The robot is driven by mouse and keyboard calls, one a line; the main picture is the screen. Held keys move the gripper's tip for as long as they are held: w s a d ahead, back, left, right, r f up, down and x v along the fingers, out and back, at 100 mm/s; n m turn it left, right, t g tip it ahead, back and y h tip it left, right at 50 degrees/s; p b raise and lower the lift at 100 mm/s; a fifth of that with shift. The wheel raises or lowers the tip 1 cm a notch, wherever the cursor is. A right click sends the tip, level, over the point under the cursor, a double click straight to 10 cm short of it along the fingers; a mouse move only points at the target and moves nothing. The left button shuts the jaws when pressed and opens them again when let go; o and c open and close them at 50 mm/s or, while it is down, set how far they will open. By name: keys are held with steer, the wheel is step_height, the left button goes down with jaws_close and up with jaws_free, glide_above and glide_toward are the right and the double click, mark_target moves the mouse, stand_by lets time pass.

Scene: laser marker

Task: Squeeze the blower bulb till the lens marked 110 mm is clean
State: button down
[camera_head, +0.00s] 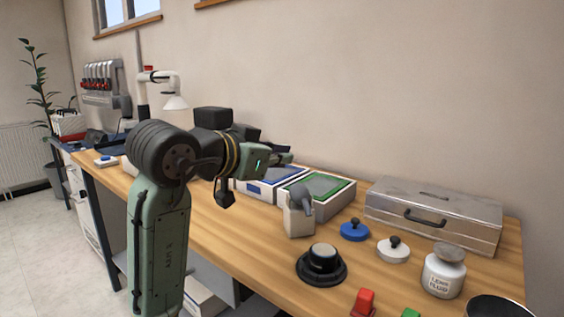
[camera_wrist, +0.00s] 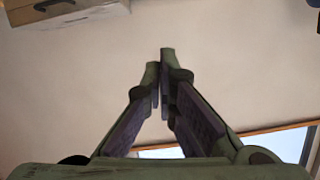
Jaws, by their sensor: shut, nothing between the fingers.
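My gripper (camera_head: 285,156) is held above the back of the bench in the head view, pointing right and away from the bench items. In the wrist view my gripper (camera_wrist: 161,85) has its fingertips together with nothing between them. A pale block with a grey rounded part on top (camera_head: 299,214) stands on the bench below and right of my gripper; it may be the blower bulb. A black round mount with a lens-like top (camera_head: 322,262) sits in front of it. No 110 mm marking is readable, so I cannot tell which lens it is.
A blue-rimmed tray (camera_head: 247,187) and a green-rimmed tray (camera_head: 341,187) lie near the wall. A metal case (camera_head: 432,210) stands at right. Blue (camera_head: 355,232) and white (camera_head: 393,252) knobbed discs, a lens fluid jar (camera_head: 443,275) and a red piece (camera_head: 363,303) crowd the right side.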

steer(key=p, duration=0.1)
glide_above(299, 192)
steer(key=shift+s+d+f, duration=0.1)
steer(key=shift+f, duration=0.4)
steer(key=shift+s+d+f, duration=0.1)
steer(key=shift+f, duration=0.35)
step_height(299, 192, down, 3)
steer(key=shift+w+a+r, duration=0.15)
steer(key=shift+r, duration=0.05)
steer(key=shift+a+f, duration=0.1)
steer(key=shift+f, duration=0.65)
steer(key=shift+f, duration=0.1)
